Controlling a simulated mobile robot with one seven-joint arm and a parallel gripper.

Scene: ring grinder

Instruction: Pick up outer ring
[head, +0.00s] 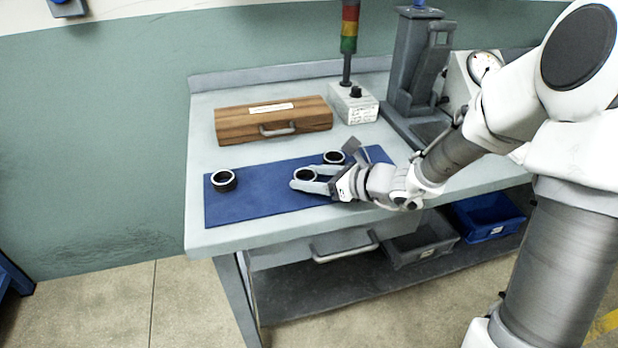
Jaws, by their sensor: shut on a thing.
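Three dark rings with pale top rims are in the head view, at the blue mat (262,205) on the workbench. One ring (223,174) stands alone at the mat's left. A second ring (305,170) is between the fingers of my gripper (304,178), which reaches in from the right and is shut on it. I cannot tell whether this ring touches the mat or is slightly lifted. A third ring (334,153) is just behind my gripper, its lower part near the fingers. Which ring is the outer ring cannot be told by looks.
A wooden case (272,122) with a handle lies behind the mat. A signal light (349,30) on a white box (353,103) and a grey press (412,65) stand at the back right. The mat's left half is mostly clear. Bins (487,214) sit below the bench top.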

